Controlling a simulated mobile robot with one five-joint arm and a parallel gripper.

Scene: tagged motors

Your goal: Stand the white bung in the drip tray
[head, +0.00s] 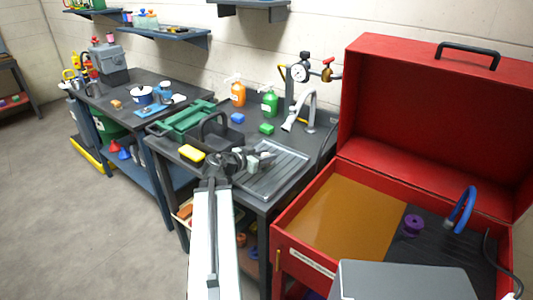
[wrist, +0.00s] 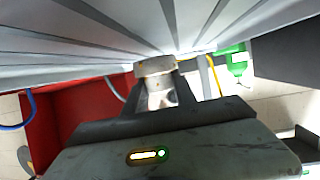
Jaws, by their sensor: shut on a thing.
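My gripper (head: 250,160) reaches over the ribbed grey drip tray (head: 284,174) on the dark bench in the head view. In the wrist view my gripper (wrist: 156,76) is shut on a small off-white piece, which looks like the white bung (wrist: 154,66). The tray's ribbed surface (wrist: 90,35) fills the top of the wrist view, close to the bung. I cannot tell whether the bung touches the tray. In the head view the bung cannot be told apart from my gripper.
A metal tap (head: 302,112) and green bottle (head: 270,103) stand behind. The open red chest (head: 300,207) stands close on the right.

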